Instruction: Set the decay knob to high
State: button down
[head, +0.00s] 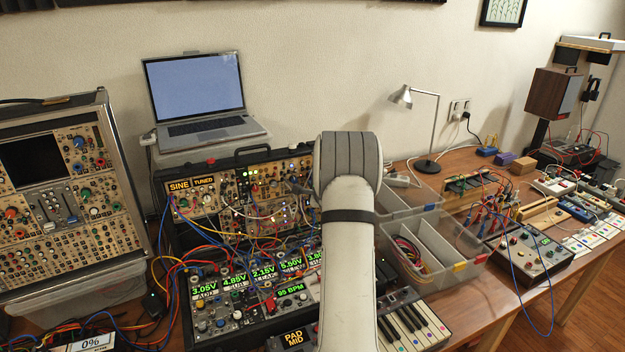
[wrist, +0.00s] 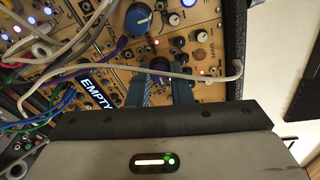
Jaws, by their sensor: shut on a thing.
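In the wrist view, a small dark purplish knob (wrist: 160,66) sits on the tan synth panel (wrist: 200,62), between the two blue fingers of my gripper (wrist: 161,82). My gripper is shut on this knob. A grey cable crosses the panel close by it. I cannot read a decay label or the knob's setting. In the head view, my arm hides the gripper and the knob; the modular synth case (head: 240,192) shows to the left of the arm.
A larger blue knob (wrist: 138,18) and an "EMPTY" display (wrist: 95,94) are near the fingers. Many patch cables (head: 215,240) hang over the case. A laptop (head: 200,95) stands behind it, and clear bins (head: 440,250) stand to the right.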

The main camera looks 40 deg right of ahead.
jog(key=c, duration=1.3)
grip_release()
jog(key=shift+s, duration=0.1)
jog(key=b+v, duration=0.1)
jog(key=v, duration=0.6)
jog(key=shift+s+b, duration=0.25)
jog(key=shift+b, duration=0.05)
jog(key=shift+a+r, duration=0.1)
jog(key=shift+a, duration=0.1)
